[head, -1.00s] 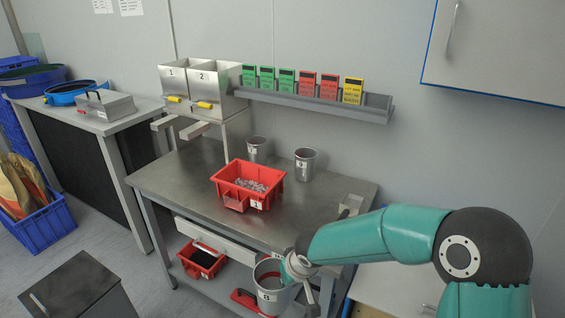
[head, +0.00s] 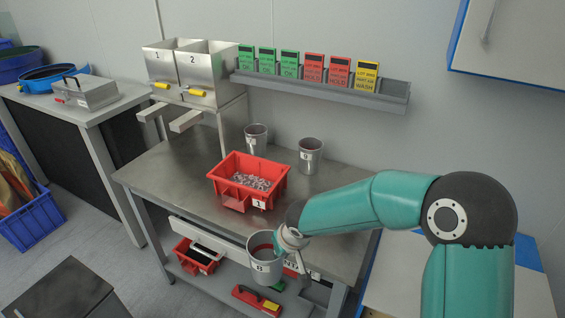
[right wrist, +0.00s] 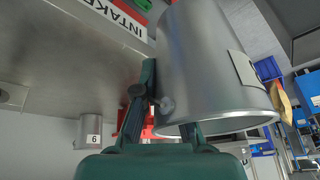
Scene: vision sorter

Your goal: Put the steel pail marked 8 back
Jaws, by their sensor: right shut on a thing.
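The steel pail marked 8 (head: 272,270) hangs upright in front of the bench's front edge, above the lower shelf. My right gripper (head: 287,240) is shut on the pail's rim side, at its right in the head view. In the right wrist view the pail (right wrist: 205,65) fills the middle, with the gripper fingers (right wrist: 168,118) at its wall. Two similar pails stand at the back of the bench: one marked 7 (head: 256,140) and another (head: 310,157) to its right. My left gripper is not in view.
A red bin (head: 232,196) of small parts sits on the bench (head: 175,175). Steel hoppers marked 1 and 2 (head: 190,75) stand behind at the left. A rail (head: 330,88) of coloured cards is on the wall. The bench has free room right of the bin.

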